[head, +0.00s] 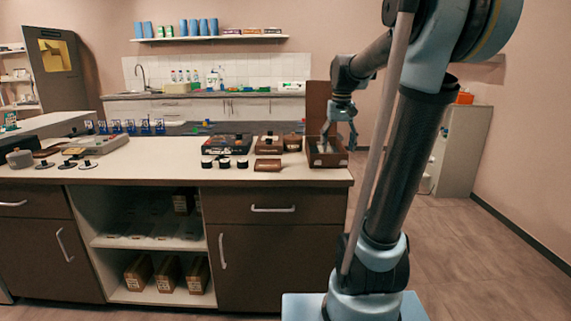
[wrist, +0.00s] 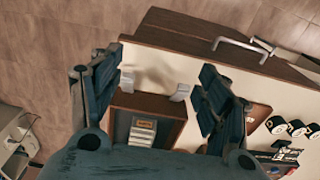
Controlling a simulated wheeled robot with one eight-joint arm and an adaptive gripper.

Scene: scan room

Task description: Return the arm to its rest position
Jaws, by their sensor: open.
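My arm reaches up and forward on the right side of the head view. My gripper (head: 338,138) points down over an open dark wooden box (head: 328,161) at the right end of the counter. In the wrist view my gripper (wrist: 154,86) has its two fingers spread wide, with nothing between them. Below the fingers, the wooden box (wrist: 172,105) shows a small labelled item (wrist: 143,130) inside. I cannot tell the exact height of the fingers above the box.
The counter (head: 130,165) holds several dark round pieces, a black case (head: 227,144), smaller brown boxes (head: 268,142) and a grey tray (head: 95,143). A pale cabinet (head: 462,150) stands behind on the right. Floor is clear right of the counter.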

